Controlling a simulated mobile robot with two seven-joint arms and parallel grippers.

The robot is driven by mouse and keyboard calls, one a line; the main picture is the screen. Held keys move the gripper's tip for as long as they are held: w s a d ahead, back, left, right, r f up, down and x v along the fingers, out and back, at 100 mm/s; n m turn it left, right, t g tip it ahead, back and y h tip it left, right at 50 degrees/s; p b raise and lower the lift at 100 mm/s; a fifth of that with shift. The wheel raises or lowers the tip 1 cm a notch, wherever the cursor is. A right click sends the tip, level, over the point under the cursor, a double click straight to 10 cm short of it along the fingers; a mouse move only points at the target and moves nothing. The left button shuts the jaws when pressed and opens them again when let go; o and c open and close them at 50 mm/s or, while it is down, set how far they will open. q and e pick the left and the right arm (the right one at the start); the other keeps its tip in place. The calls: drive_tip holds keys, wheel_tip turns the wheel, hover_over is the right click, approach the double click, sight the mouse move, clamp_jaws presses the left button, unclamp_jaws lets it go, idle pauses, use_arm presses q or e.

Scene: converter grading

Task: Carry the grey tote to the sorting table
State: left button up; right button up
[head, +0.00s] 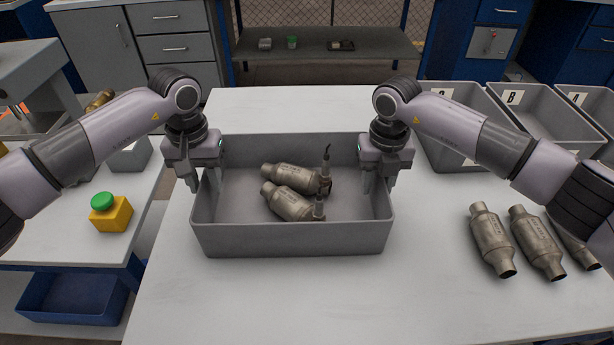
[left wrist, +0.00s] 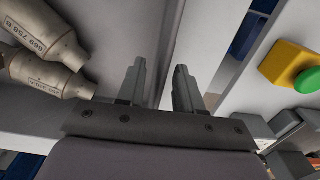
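The grey tote (head: 290,240) stands on a white table (head: 290,300). It holds two metal catalytic converters (head: 292,176) (head: 287,202), which have thin sensor-like stubs at their right ends. My left gripper (head: 201,184) is at the tote's left wall, one finger inside and one outside. In the left wrist view its fingers (left wrist: 160,82) stand apart, with the tote wall (left wrist: 168,45) running between them. My right gripper (head: 379,184) is at the right wall with its fingers apart, one on each side of the rim. Both grippers look open.
Several loose converters (head: 492,240) lie on the table at right. Lettered grey bins (head: 458,150) (head: 535,150) stand at the back right. A yellow box with a green button (head: 111,214) sits on a separate left bench, across a gap. The table's front is clear.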

use_arm(q)
wheel_tip(320, 180, up, 8)
use_arm(e)
drive_tip(key=shift+r, duration=0.15)
wheel_tip(320, 180, up, 12)
drive_tip(key=shift+f, duration=0.1)
idle(0.5)
use_arm(q)
drive_tip(key=shift+s, duration=0.1)
use_arm(e)
drive_tip(key=shift+s+f, duration=0.1)
